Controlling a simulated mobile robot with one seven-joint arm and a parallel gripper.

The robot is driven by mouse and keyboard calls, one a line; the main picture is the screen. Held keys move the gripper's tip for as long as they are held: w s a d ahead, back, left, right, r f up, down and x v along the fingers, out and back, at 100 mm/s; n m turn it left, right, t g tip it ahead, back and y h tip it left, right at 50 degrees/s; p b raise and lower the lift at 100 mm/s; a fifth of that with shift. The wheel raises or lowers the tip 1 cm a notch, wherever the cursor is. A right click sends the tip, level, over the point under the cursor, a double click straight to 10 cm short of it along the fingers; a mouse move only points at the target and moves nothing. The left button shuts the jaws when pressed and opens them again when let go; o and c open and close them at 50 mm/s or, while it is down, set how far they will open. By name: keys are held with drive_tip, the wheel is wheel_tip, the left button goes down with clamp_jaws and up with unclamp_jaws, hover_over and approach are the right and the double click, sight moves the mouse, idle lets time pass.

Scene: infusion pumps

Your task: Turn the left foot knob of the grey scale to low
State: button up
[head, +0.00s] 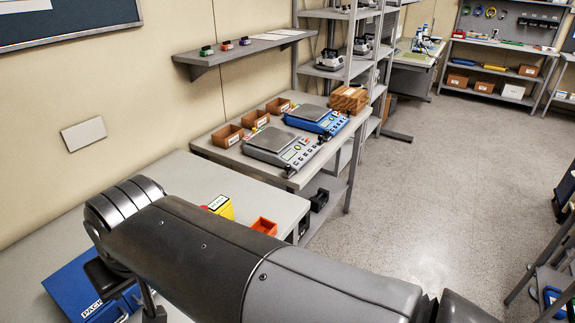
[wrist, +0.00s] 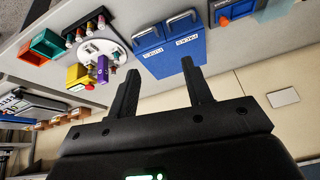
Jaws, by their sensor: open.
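The grey scale (head: 283,147) sits on the further bench in the head view, with a flat weighing plate and a keypad panel along its front. The blue scale (head: 318,120) stands just behind it. My arm hides part of that bench in the head view.
Brown boxes (head: 228,136) line the wall beside the scales, and a wooden block (head: 348,99) stands behind them. The near bench bears a yellow container (head: 221,206), an orange bin (head: 264,226) and a round white tray (wrist: 88,47). The floor (head: 420,190) to the right is clear.

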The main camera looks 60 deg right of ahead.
drive_tip(key=w+d+r+m+g, duration=0.1)
drive_tip(key=w+d+r+m, duration=0.4)
drive_tip(key=w+d+m, duration=0.45)
drive_tip(key=w+d+r+m, duration=0.5)
drive_tip(key=w+d+m, duration=0.2)
drive_tip(key=d, duration=0.5)
drive_tip(key=m+g, duration=0.4)
drive_tip(key=m, duration=2.2)
hover_over(287, 166)
wheel_tip(287, 166, down, 20)
drive_tip(key=shift+n, duration=0.25)
wheel_tip(287, 166, down, 11)
drive_tip(key=shift+r, duration=0.2)
drive_tip(key=shift+c, duration=0.4)
drive_tip(key=c, duration=0.9)
